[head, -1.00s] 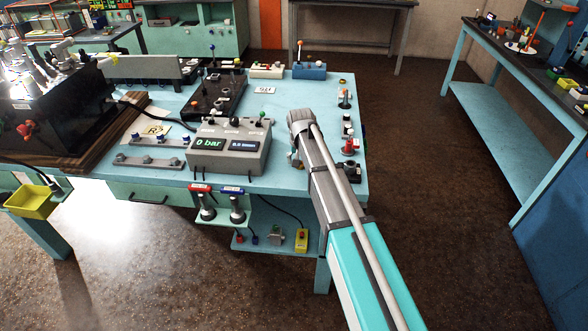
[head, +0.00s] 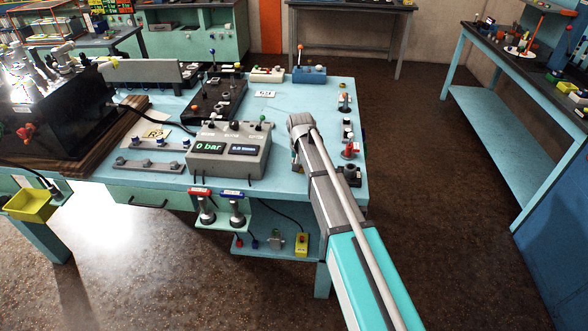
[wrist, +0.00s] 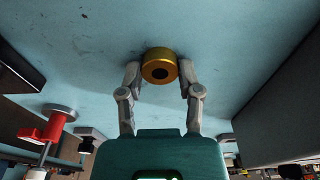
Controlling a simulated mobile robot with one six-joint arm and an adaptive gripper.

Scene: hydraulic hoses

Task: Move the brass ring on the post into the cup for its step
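In the wrist view the brass ring (wrist: 159,54) is a short gold cylinder with a dark round centre. It sits between the two grey fingertips of my gripper (wrist: 160,75), which are drawn in to its width and appear to touch both sides. The blue bench top lies behind it; I cannot tell the gap between. No post shows clearly under the ring. In the head view my gripper is low over the bench, right of the grey control box (head: 230,162), mostly hidden by my arm. I cannot make out which item is the cup.
Several small fittings line that edge. A black panel (head: 212,100) and a blue block (head: 310,74) lie farther back.

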